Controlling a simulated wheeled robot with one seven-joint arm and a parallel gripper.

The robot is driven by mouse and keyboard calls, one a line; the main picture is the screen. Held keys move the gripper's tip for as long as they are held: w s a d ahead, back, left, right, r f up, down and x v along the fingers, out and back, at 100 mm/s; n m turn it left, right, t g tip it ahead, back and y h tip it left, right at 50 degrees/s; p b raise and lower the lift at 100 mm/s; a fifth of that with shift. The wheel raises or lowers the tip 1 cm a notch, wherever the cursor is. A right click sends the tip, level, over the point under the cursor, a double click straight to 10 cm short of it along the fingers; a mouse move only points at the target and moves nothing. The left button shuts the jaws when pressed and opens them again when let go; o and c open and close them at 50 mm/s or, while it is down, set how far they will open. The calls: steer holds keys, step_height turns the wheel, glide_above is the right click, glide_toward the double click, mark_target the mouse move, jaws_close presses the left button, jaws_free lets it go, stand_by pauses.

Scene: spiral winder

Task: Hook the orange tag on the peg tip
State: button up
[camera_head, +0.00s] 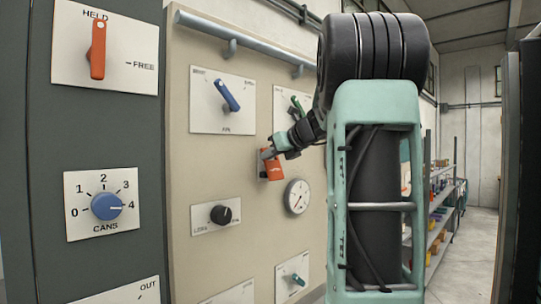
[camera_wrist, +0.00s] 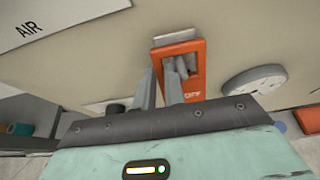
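The orange tag (camera_head: 271,167) is in front of the beige panel, left of the round gauge. In the wrist view the tag (camera_wrist: 194,86) has a rectangular opening with grey, rod-like shapes in it. My gripper (camera_head: 268,153) is at the tag's upper part. In the wrist view my two grey fingers (camera_wrist: 160,80) have a gap between them. The right finger overlaps the tag's opening and the left finger is beside its left edge. I cannot tell whether they clamp the tag's edge. I cannot clearly make out the peg tip or whether the tag touches it.
The beige panel carries a blue handle (camera_head: 227,95), a green handle (camera_head: 297,106), a round gauge (camera_head: 297,196) and a black knob (camera_head: 221,214). A rail (camera_head: 245,42) runs along its top. My arm covers the panel's right side. Shelves (camera_head: 440,210) stand farther right.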

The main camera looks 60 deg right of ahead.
steer(key=o, duration=0.4)
steer(key=shift+a+r, duration=0.1)
steer(key=shift+c, duration=0.2)
steer(key=shift+s, duration=0.15)
steer(key=shift+s+r, duration=0.15)
steer(key=shift+s, duration=0.05)
steer(key=b+v, duration=0.4)
steer(key=v, duration=1.2)
steer(key=shift+s+a, duration=0.2)
steer(key=shift+s, duration=0.05)
steer(key=shift+r, duration=0.1)
